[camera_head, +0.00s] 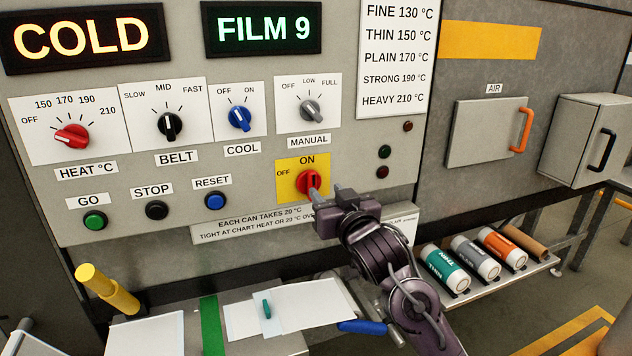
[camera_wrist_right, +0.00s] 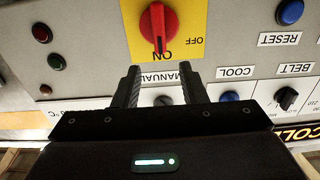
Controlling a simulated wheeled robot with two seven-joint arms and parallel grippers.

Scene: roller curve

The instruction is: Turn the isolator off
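The isolator is a red rotary knob (camera_head: 309,182) on a yellow plate (camera_head: 289,187) marked OFF and ON, low on the grey panel. Its pointer is at ON. In the right wrist view the knob (camera_wrist_right: 152,25) appears upside down, with its pointer towards ON. My right gripper (camera_head: 327,192) is just in front of the panel, right of and slightly below the knob. In the wrist view its two fingers (camera_wrist_right: 160,72) are apart with nothing between them, and the knob lies beyond their tips. My left gripper is not in view.
Other knobs sit above, including the red heat knob (camera_head: 72,137) and the manual knob (camera_head: 310,111). Green, black and blue buttons are at lower left, the blue reset one (camera_head: 215,201) nearest. A sign strip (camera_head: 240,228) runs below the isolator.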

